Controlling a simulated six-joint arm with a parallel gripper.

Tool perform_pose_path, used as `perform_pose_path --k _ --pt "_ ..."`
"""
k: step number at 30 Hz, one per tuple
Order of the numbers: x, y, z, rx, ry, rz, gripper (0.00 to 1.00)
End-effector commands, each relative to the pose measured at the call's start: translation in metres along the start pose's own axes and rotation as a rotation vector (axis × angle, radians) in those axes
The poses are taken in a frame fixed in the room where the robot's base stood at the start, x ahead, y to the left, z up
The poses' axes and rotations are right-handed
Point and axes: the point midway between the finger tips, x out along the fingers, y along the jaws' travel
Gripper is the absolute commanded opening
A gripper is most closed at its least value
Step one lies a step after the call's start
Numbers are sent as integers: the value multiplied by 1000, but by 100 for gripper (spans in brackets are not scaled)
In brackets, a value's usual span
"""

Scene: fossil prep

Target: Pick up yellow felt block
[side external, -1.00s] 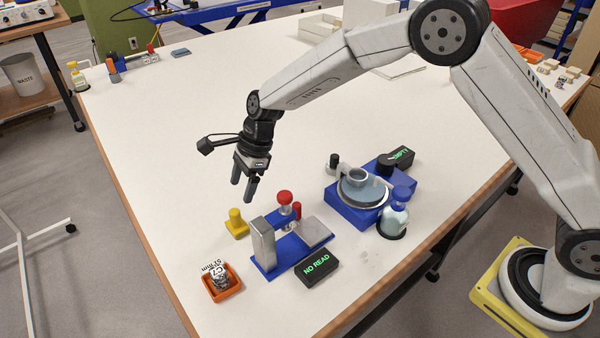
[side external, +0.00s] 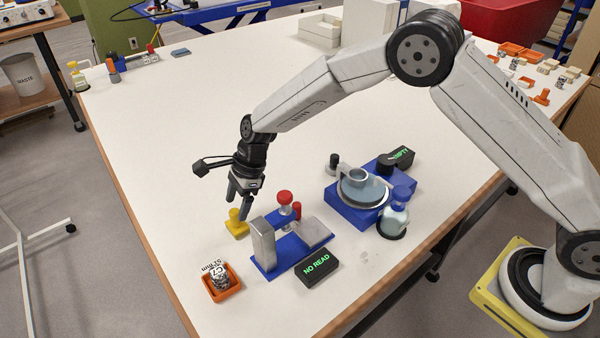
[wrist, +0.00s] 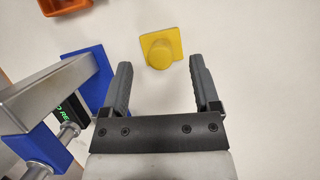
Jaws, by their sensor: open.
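The yellow felt block (side external: 236,228) has a square base with a round knob on top and stands on the white table. In the wrist view the yellow felt block (wrist: 161,50) lies just beyond the fingertips, roughly centred between them. My gripper (side external: 237,208) is open and empty, pointing down, above and close to the block. In the wrist view both fingers of my gripper (wrist: 160,72) are spread apart with bare table between them. In the side view the fingers partly overlap the block's outline, so the exact gap is hard to tell.
A blue stand with metal blocks and a red knob (side external: 285,198) is close at the right. An orange tray (side external: 222,284) holding a labelled piece lies in front. A black "NO READ" display (side external: 317,269) and a blue round-plate device (side external: 350,208) stand further right.

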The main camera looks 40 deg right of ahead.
Motion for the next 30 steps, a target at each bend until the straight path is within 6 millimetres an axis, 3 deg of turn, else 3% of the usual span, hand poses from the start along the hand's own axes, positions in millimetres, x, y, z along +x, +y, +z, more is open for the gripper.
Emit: perform_pose_path --k 9,25,26,30 --pt "28 0 0 0 1 -3 79" --pt "29 0 0 0 1 -4 79" --pt "29 0 0 0 1 -4 73" --pt "29 0 0 0 1 -4 28"
